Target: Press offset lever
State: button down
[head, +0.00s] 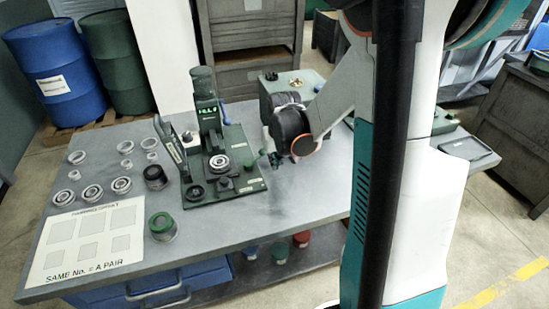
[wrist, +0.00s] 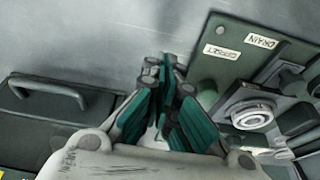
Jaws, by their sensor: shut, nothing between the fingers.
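The ring grinder (head: 224,165) stands on the grey workbench, with a green base plate and an upright green column. In the wrist view its base plate (wrist: 222,75) carries an OFFSET label (wrist: 221,52) and a DRAIN label (wrist: 262,41). I cannot clearly make out which part is the offset lever; a long upright handle (head: 168,144) stands at the machine's left and a small blue handle (head: 225,116) by the column. My gripper (head: 274,160) is at the machine's right side, apart from it. In the wrist view my gripper (wrist: 163,68) is shut and empty, left of the labels.
Several metal rings (head: 92,192) lie at the bench's left, above a white pairing sheet (head: 90,243). Jars with green (head: 161,226) and black lids stand nearby. A green box (head: 292,82) is behind my gripper. The bench front right of the machine is clear.

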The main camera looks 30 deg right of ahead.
jog(key=d+p+v, duration=0.1)
jog(key=p+v, duration=0.2)
jog(key=v, duration=0.7)
jog(key=shift+a, duration=0.2)
